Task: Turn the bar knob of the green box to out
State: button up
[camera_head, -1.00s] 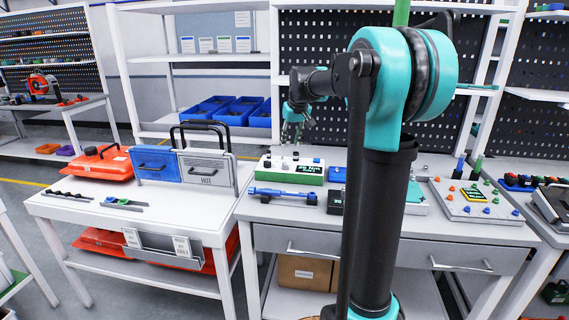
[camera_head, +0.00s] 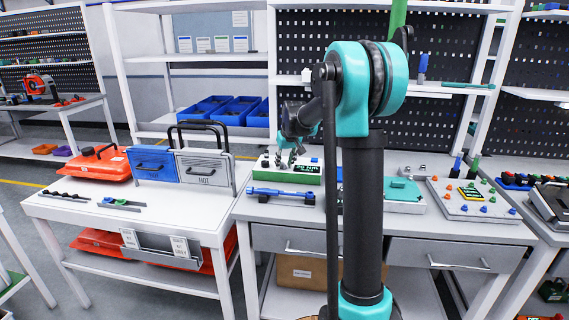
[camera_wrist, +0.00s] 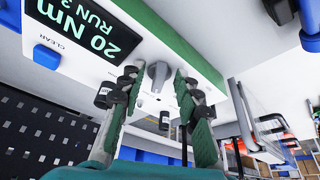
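The green box (camera_head: 295,173) has a white top and stands on the workbench, just below my gripper in the head view. In the wrist view its white face (camera_wrist: 75,15) shows a dark display reading "20 Nm RUN 3" and a blue button marked CLEAR. A grey bar knob (camera_wrist: 158,74) stands out of this face. My gripper (camera_wrist: 155,80) is open, with one finger on each side of the knob. Gaps show between knob and fingers. In the head view my gripper (camera_head: 290,155) hides part of the box top. I cannot read any position marks by the knob.
Small dark round parts (camera_wrist: 164,120) sit near the knob. A blue tool (camera_head: 280,195) lies in front of the box. A teal case (camera_head: 403,195) and a panel with coloured knobs (camera_head: 475,203) are to the right. Blue bins (camera_head: 235,110) stand on the shelf behind.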

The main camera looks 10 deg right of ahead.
grip_shut()
jog(key=shift+a+m, duration=0.1)
jog(key=shift+m, duration=0.2)
jog(key=m, duration=0.1)
jog(key=m+h, duration=0.1)
jog(key=shift+a+m, duration=0.25)
jog(key=shift+m, duration=0.05)
jog(key=m, duration=0.1)
jog(key=m+h, duration=0.1)
jog(key=m, duration=0.1)
jog(key=shift+a+m+h, duration=0.25)
jog(key=shift+m+h, duration=0.15)
jog(key=m, duration=0.1)
jog(key=m+g+h, duration=0.1)
jog(key=m, duration=0.2)
jog(key=shift+w+a+m, duration=0.25)
jog(key=shift+m, duration=0.15)
jog(key=shift+h, duration=0.3)
jog(key=shift+g, duration=0.3)
